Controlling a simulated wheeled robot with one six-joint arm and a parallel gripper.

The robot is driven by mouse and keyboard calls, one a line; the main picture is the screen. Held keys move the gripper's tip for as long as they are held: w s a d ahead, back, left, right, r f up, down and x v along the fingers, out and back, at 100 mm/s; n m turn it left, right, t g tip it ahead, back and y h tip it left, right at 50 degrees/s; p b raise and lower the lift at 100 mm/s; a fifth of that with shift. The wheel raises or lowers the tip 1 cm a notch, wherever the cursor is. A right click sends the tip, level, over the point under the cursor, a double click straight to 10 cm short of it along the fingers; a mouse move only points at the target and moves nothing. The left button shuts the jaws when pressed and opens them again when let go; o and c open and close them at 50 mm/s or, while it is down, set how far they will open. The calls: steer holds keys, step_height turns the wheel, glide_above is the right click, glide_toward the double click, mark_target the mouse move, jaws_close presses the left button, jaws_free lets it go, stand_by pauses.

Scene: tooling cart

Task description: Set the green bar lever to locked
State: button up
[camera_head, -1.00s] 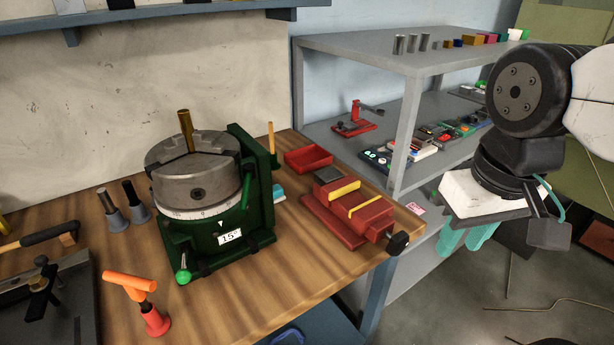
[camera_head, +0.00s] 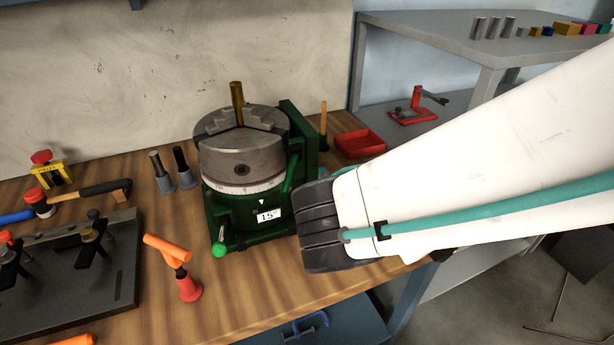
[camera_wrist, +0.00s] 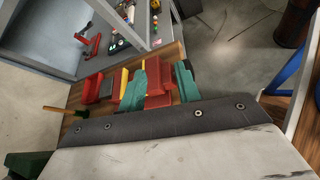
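The green rotary fixture (camera_head: 232,215) stands on the wooden bench with a grey chuck (camera_head: 243,155) on top and a "15°" label in front. A slanted green bar lever (camera_head: 290,172) shows at its right side, its lower end near my arm. A short lever with a green ball (camera_head: 219,249) sits at its front left. I cannot tell either lever's locked mark. My gripper (camera_wrist: 160,86) shows in the wrist view with two teal fingers apart, empty, above the red vise (camera_wrist: 158,100). In the head view my white arm hides it. A green corner (camera_wrist: 25,165) shows at lower left.
An orange-handled red tool (camera_head: 180,268) stands in front of the fixture. Two grey holders (camera_head: 175,172) stand left of it. A red tray (camera_head: 360,144) lies behind right. A dark plate with clamps (camera_head: 80,262) fills the left. Grey shelving (camera_head: 450,45) stands behind right.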

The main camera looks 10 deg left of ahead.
steer(key=s+a+n+t+y, duration=0.1)
steer(key=a+n+t+y, duration=0.2)
steer(key=a+n+t, duration=0.5)
steer(key=n+t+y, duration=0.1)
steer(key=n+y, duration=0.6)
glide_toward(288, 176)
steer(key=w, duration=0.3)
steer(key=shift+h, duration=0.3)
steer(key=w, duration=0.7)
steer(key=shift+a+f, duration=0.35)
steer(key=shift+c, duration=0.3)
jaws_close()
